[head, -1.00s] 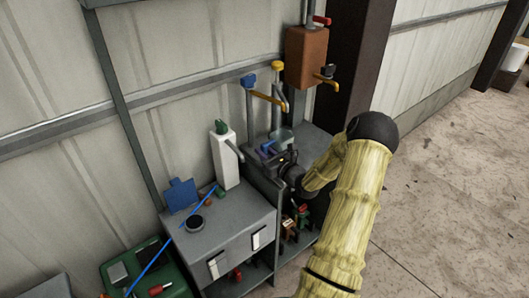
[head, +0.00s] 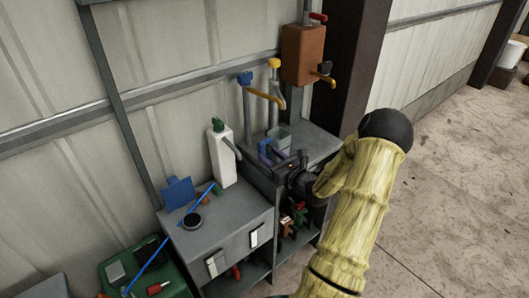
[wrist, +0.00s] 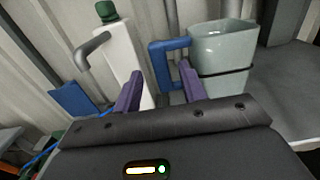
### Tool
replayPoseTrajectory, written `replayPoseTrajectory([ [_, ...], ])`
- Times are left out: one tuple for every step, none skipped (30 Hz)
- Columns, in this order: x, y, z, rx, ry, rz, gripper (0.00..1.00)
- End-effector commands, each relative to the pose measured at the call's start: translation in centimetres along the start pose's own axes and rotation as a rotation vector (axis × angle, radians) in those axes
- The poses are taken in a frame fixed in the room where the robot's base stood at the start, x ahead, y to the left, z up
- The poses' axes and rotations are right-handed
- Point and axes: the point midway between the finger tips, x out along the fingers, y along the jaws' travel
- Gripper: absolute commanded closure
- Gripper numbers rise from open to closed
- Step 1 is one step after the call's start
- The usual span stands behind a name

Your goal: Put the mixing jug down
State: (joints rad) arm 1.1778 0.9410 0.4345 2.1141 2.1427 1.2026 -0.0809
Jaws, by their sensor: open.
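The mixing jug (wrist: 222,62) is pale grey-green and slightly see-through, with a dark band and a blue handle (wrist: 160,65). It stands upright on the grey bench top and also shows in the head view (head: 281,136). My gripper (wrist: 160,72) is open, with its two purple fingers spread. The handle shows between and just beyond the fingertips in the wrist view, and the jug is not clamped. The head view shows the gripper (head: 271,155) in front of the jug, at the bench's near edge. The lower handle is partly hidden by the right finger.
A white bottle with a green cap (head: 221,158) stands left of the jug. A lower grey cabinet (head: 218,245) stands at left. Bare bench top (head: 317,147) lies right of the jug.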

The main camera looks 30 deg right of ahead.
Motion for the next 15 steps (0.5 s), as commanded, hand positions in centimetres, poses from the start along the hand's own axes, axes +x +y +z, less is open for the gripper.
replayPoseTrajectory([
  [-1.1,0.0,0.0,0.001,0.001,-0.002,0.59],
  [-1.7,-0.1,0.0,0.0,0.002,-0.004,0.59],
  [-2.5,-0.1,-0.1,0.0,0.002,-0.003,0.59],
  [-3.2,-0.1,0.0,0.0,0.001,-0.004,0.59],
  [-3.8,-0.1,-0.1,0.001,0.001,-0.005,0.59],
  [-4.5,-0.1,0.0,0.001,0.001,-0.004,0.59],
  [-5.0,-0.1,0.0,0.0,0.001,-0.004,0.59],
  [-5.4,-0.2,0.0,0.0,0.001,-0.005,0.59],
  [-5.9,-0.1,0.0,0.0,0.001,-0.003,0.59],
  [-6.2,-0.1,0.0,-0.001,0.001,-0.003,0.59],
  [-6.5,-0.1,0.0,-0.001,0.001,-0.003,0.59],
  [-6.7,-0.1,0.0,0.0,0.0,-0.003,0.59],
  [-6.9,-0.1,0.0,0.0,0.0,-0.003,0.59],
  [-7.0,0.0,0.0,0.0,0.0,-0.002,0.59],
  [-7.0,0.0,0.0,0.0,-0.001,-0.001,0.59],
])
